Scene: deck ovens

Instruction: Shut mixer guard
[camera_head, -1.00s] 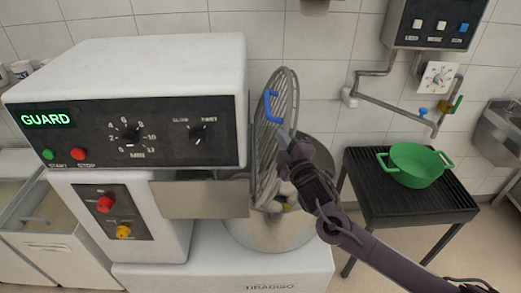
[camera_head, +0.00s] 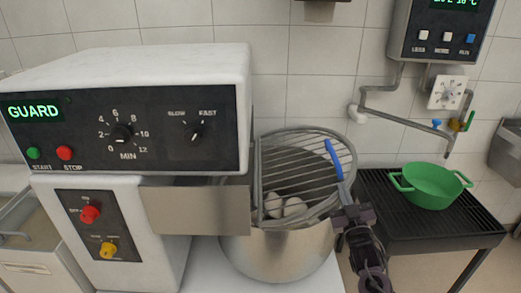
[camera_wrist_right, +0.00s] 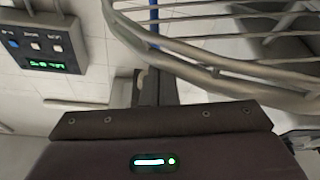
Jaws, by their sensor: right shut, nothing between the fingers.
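The mixer's wire guard (camera_head: 297,150) lies slanted over the steel bowl (camera_head: 278,252); I cannot tell whether its rim touches the bowl. Its blue handle (camera_head: 333,160) is at the right side. My right gripper (camera_head: 343,190) is shut and empty at the lower end of the blue handle, by the guard's rim. In the right wrist view my fingers (camera_wrist_right: 155,88) point at the blue handle (camera_wrist_right: 154,22), beside the guard's bars (camera_wrist_right: 215,50). Whether they touch it is unclear. The mixer's display (camera_head: 33,110) reads GUARD. My left gripper is not in view.
The mixer head (camera_head: 130,70) stands left of the guard, with knobs and buttons. Pale round lumps (camera_head: 285,207) sit in the bowl. A green pot (camera_head: 432,186) stands on a dark slatted table (camera_head: 440,235) at the right. A control box (camera_head: 440,40) and pipes are on the wall.

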